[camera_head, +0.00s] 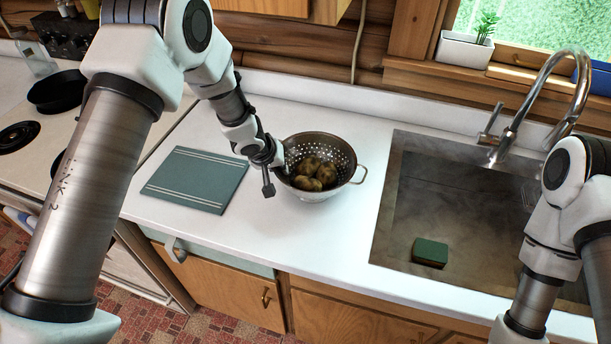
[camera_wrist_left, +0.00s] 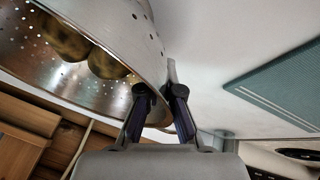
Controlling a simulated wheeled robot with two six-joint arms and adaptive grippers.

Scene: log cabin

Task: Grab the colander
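The colander (camera_head: 325,146) is a metal bowl with holes and a looped handle at its right. It stands upright on the white counter, left of the sink, with several brown potatoes (camera_head: 316,174) inside. My left gripper (camera_head: 281,160) is at its left rim. In the left wrist view the colander (camera_wrist_left: 120,30) fills the upper left, and the fingers (camera_wrist_left: 161,95) sit close together on either side of its rim, appearing shut on it. The exact contact is partly hidden. My right arm shows at the right edge of the head view; its gripper is outside the frame.
A teal board (camera_head: 196,180) lies left of the colander. The sink (camera_head: 450,210) with a green sponge (camera_head: 430,252) and a curved faucet (camera_head: 545,85) is to the right. A stove with a black pan (camera_head: 57,92) is at far left. The counter in front is clear.

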